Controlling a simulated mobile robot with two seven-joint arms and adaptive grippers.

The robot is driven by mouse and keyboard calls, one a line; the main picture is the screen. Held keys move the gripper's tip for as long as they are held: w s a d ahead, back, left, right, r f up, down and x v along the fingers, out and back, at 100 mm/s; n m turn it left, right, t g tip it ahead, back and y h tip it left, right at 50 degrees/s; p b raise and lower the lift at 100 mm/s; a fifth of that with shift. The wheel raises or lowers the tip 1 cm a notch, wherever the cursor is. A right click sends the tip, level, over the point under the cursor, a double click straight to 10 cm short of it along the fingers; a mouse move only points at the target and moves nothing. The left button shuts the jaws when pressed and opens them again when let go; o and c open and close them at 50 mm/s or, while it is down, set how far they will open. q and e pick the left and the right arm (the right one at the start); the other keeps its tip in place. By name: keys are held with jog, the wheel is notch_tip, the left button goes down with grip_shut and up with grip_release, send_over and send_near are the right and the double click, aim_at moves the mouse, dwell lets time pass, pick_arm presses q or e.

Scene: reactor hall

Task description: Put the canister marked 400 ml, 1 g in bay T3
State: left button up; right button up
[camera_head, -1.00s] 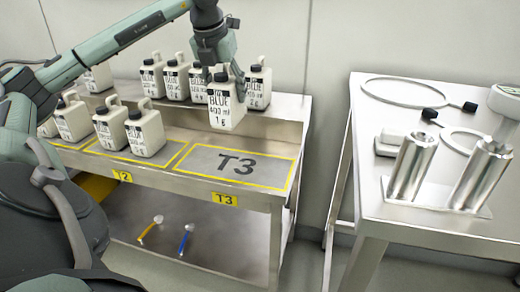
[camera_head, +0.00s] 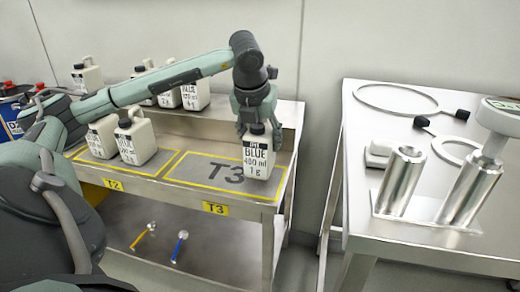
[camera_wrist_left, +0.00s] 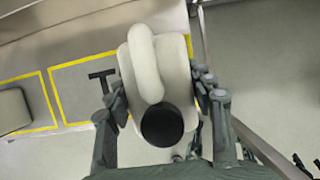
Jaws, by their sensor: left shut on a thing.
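My left gripper (camera_head: 254,103) is shut on a cream canister (camera_head: 258,158) with a black cap, its label reading "BLUE 400 ml 1 g". The canister is upright over the right part of bay T3 (camera_head: 205,173), a yellow-outlined area at the right end of the cart's front ledge. It partly covers the T3 lettering; I cannot tell whether its base touches the surface. In the left wrist view the canister (camera_wrist_left: 160,75) is seen from above between the fingers of the gripper (camera_wrist_left: 163,98), overlapping the bay's yellow outline.
Two canisters (camera_head: 137,143) stand in bay T2, left of T3. Several more stand on the raised back shelf (camera_head: 220,107), partly behind my arm. A steel table (camera_head: 330,170) with metal cylinders (camera_head: 403,182) and rings is to the right, across a gap.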

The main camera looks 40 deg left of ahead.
aim_at(257, 127)
pick_arm(q)
notch_tip(257, 127, down, 3)
jog(key=shift+a+f, duration=0.1)
pick_arm(e)
jog(key=shift+s+r, duration=0.1)
jog(key=shift+s, duration=0.05)
pick_arm(q)
jog(key=o, duration=1.5)
jog(key=shift+o, duration=0.2)
jog(key=v, duration=0.7)
jog(key=shift+w, duration=0.1)
jog(key=p+v, duration=0.1)
jog(key=v, duration=0.3)
jog(key=shift+s+r, duration=0.25)
jog(key=shift+r, duration=0.35)
pick_arm(e)
notch_tip(257, 127, down, 2)
jog(key=shift+f, duration=0.15)
jog(key=shift+a, duration=0.1)
